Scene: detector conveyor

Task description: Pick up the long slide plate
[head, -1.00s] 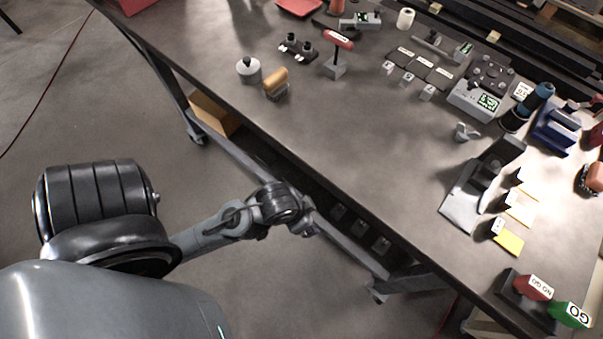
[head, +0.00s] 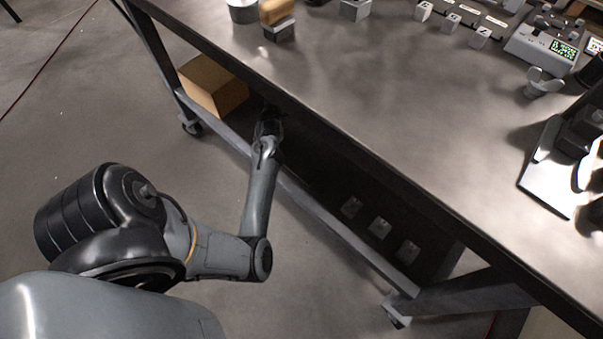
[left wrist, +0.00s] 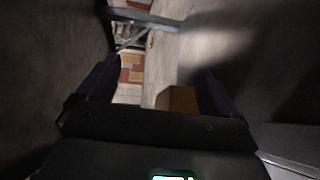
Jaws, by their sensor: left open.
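I cannot make out a long slide plate for certain in either view. My left arm reaches beneath the table in the head view, and its end disappears into the dark under the tabletop edge. My left gripper (left wrist: 160,68) shows in the left wrist view with its two dark fingers wide apart. I see nothing held between them. A brown box (left wrist: 177,100) shows beyond the right finger; a cardboard box (head: 213,86) stands on the lower shelf in the head view. My right gripper is not in view.
The dark table (head: 400,110) overhangs the lower shelf, and its frame rail (head: 330,222) runs close to my arm. Several small grey pieces (head: 380,228) show in the shadow below.

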